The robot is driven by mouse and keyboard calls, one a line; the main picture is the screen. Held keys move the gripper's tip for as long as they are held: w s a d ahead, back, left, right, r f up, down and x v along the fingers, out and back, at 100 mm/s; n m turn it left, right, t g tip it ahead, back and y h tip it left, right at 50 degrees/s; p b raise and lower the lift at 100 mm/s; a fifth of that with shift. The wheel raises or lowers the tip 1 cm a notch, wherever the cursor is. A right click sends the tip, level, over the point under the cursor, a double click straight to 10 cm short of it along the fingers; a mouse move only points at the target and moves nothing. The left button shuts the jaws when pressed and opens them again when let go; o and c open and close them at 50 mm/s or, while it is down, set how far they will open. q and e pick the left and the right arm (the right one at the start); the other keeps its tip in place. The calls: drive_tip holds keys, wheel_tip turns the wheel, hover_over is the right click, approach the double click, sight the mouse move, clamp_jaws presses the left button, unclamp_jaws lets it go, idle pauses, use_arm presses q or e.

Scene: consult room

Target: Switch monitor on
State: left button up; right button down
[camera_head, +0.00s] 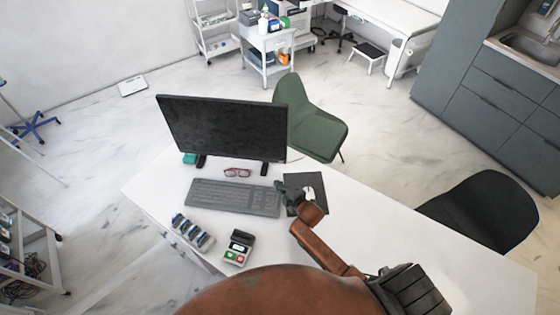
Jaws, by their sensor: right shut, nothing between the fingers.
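The monitor (222,127) stands on the far left part of the white desk. Its screen faces me and is dark. My right gripper (281,188) is shut and empty. It is over the desk between the right end of the keyboard and the mouse pad, below the monitor's lower right corner in the picture and apart from the screen. No power button can be made out on the monitor at this size. My left gripper is not in view.
The keyboard (232,197), red glasses (237,173), mouse (309,193), a card terminal (238,248) and several stamps (192,232) lie on the desk (375,230). A green chair (310,125) is behind, a black chair (482,212) at right.

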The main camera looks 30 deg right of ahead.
sight(281, 162)
drive_tip(key=shift+w+f, duration=0.1)
drive_tip(key=shift+w, duration=0.15)
drive_tip(key=shift+w+d+b, duration=0.4)
drive_tip(key=shift+w+b, duration=0.05)
drive_tip(key=w+d+b, duration=0.1)
drive_tip(key=w+d, duration=0.1)
drive_tip(key=w, duration=0.1)
drive_tip(key=w+d+b, duration=0.1)
drive_tip(key=shift+w+b, duration=0.3)
drive_tip(key=shift+w+d, duration=0.5)
drive_tip(key=shift+w, duration=0.2)
drive_tip(key=shift+w, duration=0.1)
drive_tip(key=shift+w+d, duration=0.2)
drive_tip(key=shift+w, duration=0.05)
idle(0.4)
drive_tip(key=shift+w+d+b, duration=0.25)
drive_tip(key=shift+w+b, duration=0.1)
drive_tip(key=shift+b, duration=0.05)
idle(0.5)
drive_tip(key=shift+s+a, duration=0.1)
drive_tip(key=shift+s, duration=0.05)
drive_tip(key=shift+s+a+p, duration=0.35)
drive_tip(key=shift+s+p, duration=0.2)
